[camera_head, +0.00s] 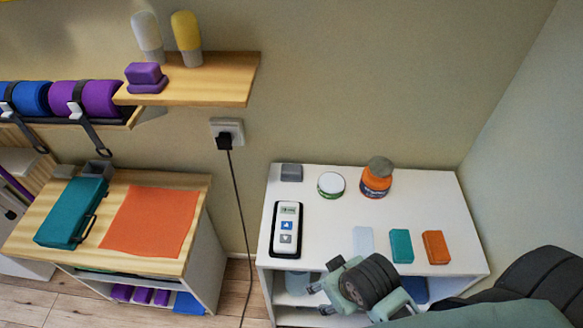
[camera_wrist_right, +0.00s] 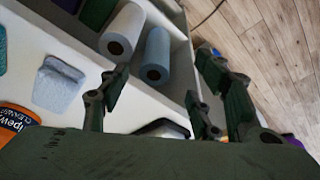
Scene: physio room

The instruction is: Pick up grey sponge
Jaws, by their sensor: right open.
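A small dark grey block, which looks like the grey sponge (camera_head: 291,172), lies at the back left corner of the white table (camera_head: 300,259) in the head view. It stands apart from the other items and does not show clearly in the right wrist view. My right gripper (camera_head: 320,287) is open and empty at the table's front edge, well in front of the block. In the right wrist view its spread fingers (camera_wrist_right: 160,92) have nothing between them that they grip. My left gripper is not in view.
The table also holds a handheld device (camera_head: 287,230), a round tin (camera_head: 331,185), an orange jar (camera_head: 375,182) with a grey lump on top, and light blue, teal (camera_head: 401,246) and orange (camera_head: 436,247) blocks. Rolls (camera_wrist_right: 123,30) sit on the shelf below. The table's middle is clear.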

